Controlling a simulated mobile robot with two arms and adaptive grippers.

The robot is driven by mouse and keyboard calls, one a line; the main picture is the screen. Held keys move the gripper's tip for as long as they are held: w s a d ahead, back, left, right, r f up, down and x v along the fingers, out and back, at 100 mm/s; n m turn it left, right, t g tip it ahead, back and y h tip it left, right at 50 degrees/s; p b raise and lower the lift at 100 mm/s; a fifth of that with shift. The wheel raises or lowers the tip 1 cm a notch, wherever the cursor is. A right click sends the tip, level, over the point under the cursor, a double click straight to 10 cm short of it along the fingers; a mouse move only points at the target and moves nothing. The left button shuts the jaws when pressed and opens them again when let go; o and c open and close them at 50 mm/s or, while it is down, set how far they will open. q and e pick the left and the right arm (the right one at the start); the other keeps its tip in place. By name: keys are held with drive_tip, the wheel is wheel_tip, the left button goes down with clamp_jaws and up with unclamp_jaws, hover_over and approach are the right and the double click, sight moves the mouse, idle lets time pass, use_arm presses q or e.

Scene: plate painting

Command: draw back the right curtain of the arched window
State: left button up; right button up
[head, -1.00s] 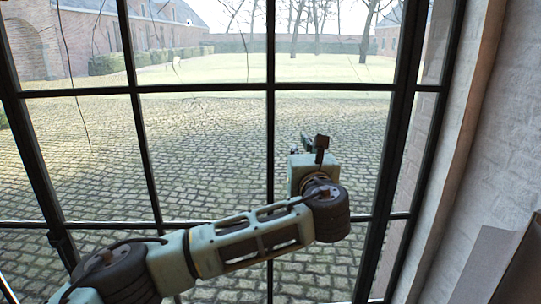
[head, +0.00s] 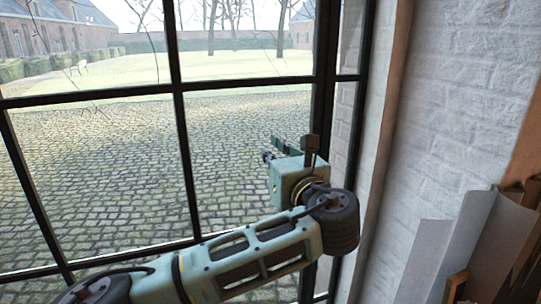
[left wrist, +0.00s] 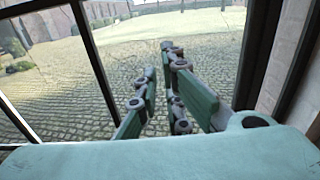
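The window (head: 183,150) has black metal bars and fills the left and middle of the head view. Its arch top is outside the view, and I see no curtain in either view. My left gripper (head: 288,144) is in front of the panes near the window's right upright, its fingers pointing toward the glass. In the left wrist view, the two green fingers (left wrist: 160,62) have a narrow gap between them with nothing in it. My right gripper is not in view.
A white-painted brick wall (head: 455,110) stands right of the window. Grey curved sheets (head: 450,255) and brown wooden pieces (head: 525,225) are at the lower right. A cobbled yard (head: 90,170) and lawn lie beyond the glass.

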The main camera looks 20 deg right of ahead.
use_arm(q)
drive_tip(key=o, duration=0.3)
drive_tip(key=shift+o, duration=0.8)
drive_tip(key=s, duration=1.2)
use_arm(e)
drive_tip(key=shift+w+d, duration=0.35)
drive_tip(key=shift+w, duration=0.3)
